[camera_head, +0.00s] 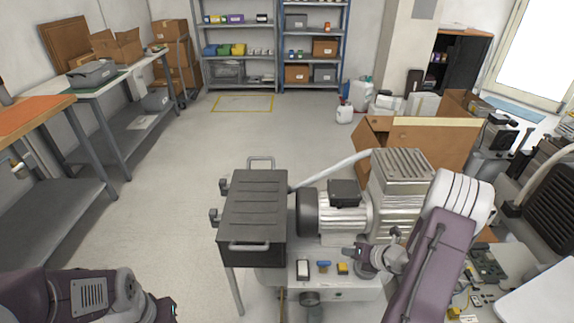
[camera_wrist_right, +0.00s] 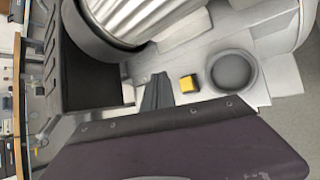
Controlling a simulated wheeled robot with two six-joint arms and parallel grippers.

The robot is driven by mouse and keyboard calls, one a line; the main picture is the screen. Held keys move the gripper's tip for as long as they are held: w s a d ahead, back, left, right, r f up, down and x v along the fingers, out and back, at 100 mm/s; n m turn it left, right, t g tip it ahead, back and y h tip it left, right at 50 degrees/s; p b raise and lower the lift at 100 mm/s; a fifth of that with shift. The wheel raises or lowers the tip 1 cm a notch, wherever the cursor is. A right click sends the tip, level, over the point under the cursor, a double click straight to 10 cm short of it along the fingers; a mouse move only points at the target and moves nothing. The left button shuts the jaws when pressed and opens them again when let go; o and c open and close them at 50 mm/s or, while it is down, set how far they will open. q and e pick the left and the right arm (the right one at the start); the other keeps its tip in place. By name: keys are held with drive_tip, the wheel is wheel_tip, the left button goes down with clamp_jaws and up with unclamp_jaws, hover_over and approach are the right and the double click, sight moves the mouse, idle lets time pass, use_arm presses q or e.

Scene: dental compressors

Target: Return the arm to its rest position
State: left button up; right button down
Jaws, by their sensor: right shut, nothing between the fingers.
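My right arm (camera_head: 435,262) comes in from the lower right, over the front right of the compressor (camera_head: 345,215). My right gripper (camera_head: 350,252) is shut and empty, pointing left above the compressor's pale base plate (camera_head: 335,290). In the right wrist view a dark tapered shape, seemingly the gripper's fingers (camera_wrist_right: 156,92), lies just left of a small yellow-topped block (camera_wrist_right: 188,83). My left arm (camera_head: 95,295) is folded low at the bottom left; its fingers are not visible.
A dark lidded metal box (camera_head: 255,205) on legs stands left of the compressor. A blue part (camera_head: 323,266) and a yellow part (camera_head: 342,268) sit on the plate. An open cardboard box (camera_head: 420,145) is behind; a cluttered bench lies right. Floor (camera_head: 180,190) at left is clear.

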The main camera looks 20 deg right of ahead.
drive_tip(key=s+a+r+n+g, duration=0.2)
drive_tip(key=s+a+n+g, duration=0.15)
drive_tip(key=a+n, duration=0.4)
drive_tip(key=s+a+r+n+g+y, duration=0.15)
drive_tip(key=s+a+n, duration=0.3)
drive_tip(key=n, duration=0.65)
drive_tip(key=s+a+r+n+g+h, duration=0.1)
drive_tip(key=s+a+r+n+g, duration=0.2)
drive_tip(key=a+n, duration=0.5)
wheel_tip(320, 180, up, 18)
drive_tip(key=d+n+h+p, duration=0.2)
drive_tip(key=n+h+p, duration=0.1)
drive_tip(key=n+p, duration=1.1)
drive_tip(key=shift+s+d+n+p, duration=0.35)
drive_tip(key=shift+p, duration=0.4)
